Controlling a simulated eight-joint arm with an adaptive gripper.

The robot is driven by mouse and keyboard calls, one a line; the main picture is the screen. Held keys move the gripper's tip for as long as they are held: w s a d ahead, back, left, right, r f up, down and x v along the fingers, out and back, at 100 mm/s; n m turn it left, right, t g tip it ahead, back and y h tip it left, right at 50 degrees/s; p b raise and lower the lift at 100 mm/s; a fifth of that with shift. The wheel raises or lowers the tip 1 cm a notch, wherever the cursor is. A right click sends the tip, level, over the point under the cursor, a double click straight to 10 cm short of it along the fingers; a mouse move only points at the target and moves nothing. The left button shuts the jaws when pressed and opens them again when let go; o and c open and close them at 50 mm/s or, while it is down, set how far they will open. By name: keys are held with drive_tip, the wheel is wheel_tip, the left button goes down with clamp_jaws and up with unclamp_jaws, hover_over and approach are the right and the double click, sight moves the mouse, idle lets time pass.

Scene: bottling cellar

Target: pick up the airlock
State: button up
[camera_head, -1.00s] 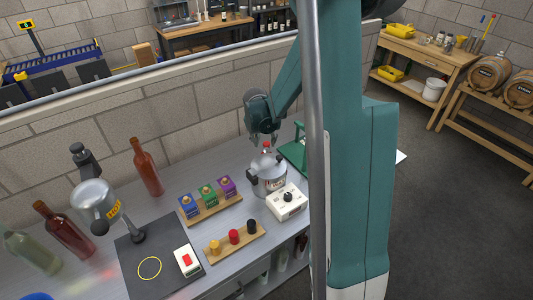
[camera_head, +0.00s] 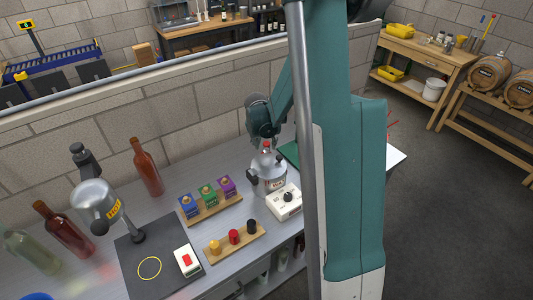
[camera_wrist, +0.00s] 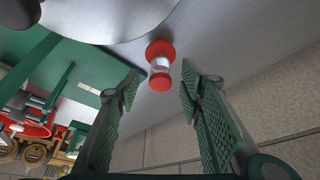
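The airlock (camera_wrist: 160,66), a small clear piece with red ends, shows in the wrist view ahead of my fingertips. In the head view a red tip (camera_head: 267,146) shows just above the metal pot (camera_head: 268,178); it looks like the airlock's top, and the pot hides what is below. My gripper (camera_wrist: 160,88) is open, its two green padded fingers on either side of the airlock's line with gaps showing. It holds nothing. In the head view my gripper (camera_head: 266,140) is over the back of the pot, at the red tip.
The pot's rounded edge (camera_wrist: 110,18) is close to the airlock. A white box with a dial (camera_head: 284,203) stands in front of the pot. A green stand (camera_wrist: 50,75) lies to the left in the wrist view. The block wall (camera_wrist: 255,115) is close on the right.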

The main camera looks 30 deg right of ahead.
sight(267, 151)
drive_tip(key=shift+x, duration=2.45)
drive_tip(key=c, duration=1)
